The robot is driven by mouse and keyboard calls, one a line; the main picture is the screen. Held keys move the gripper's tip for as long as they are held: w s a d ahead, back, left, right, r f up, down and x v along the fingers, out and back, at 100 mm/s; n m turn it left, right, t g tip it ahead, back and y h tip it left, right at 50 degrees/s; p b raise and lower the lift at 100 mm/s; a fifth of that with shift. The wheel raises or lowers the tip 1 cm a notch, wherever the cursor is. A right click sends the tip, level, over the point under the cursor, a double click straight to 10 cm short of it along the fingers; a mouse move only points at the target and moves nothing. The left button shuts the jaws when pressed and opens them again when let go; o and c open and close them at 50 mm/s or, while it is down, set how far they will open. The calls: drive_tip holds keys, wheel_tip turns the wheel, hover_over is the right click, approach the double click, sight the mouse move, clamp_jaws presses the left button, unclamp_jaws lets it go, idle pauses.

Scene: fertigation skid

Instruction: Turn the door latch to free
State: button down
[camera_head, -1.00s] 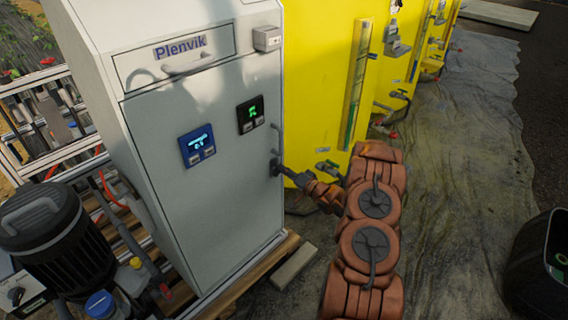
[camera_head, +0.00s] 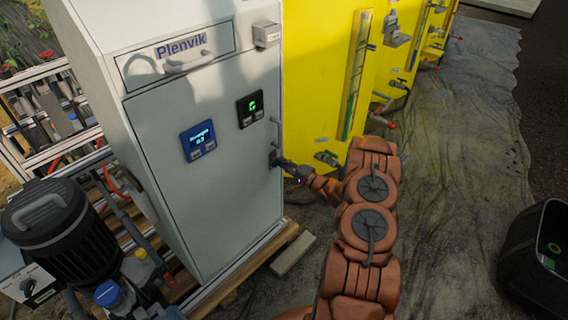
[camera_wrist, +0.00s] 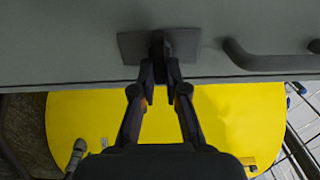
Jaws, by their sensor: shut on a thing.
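The door latch (camera_wrist: 186,43) is a dark piece at the edge of the grey cabinet door (camera_wrist: 70,35) in the wrist view. In the head view the latch (camera_head: 273,157) is small, at the right edge of the cabinet door (camera_head: 225,185), below a bar handle (camera_head: 277,131). My gripper (camera_wrist: 161,72) is shut on the latch, with both fingertips close together at its middle. The fingers partly hide it, and its exact angle is hard to tell. My gripper (camera_head: 281,162) meets it from the right in the head view. The door looks closed.
A yellow tank (camera_head: 310,100) stands right of the cabinet, with small valves low on it. A black motor (camera_head: 60,230) is at lower left. A black bin (camera_head: 530,250) is at far right. A loose block (camera_head: 293,254) lies by the pallet. The floor sheet (camera_head: 460,150) is mostly clear.

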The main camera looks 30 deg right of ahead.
idle(0.3)
drive_tip(key=c, duration=1.2)
unclamp_jaws()
drive_tip(key=v, duration=1.2)
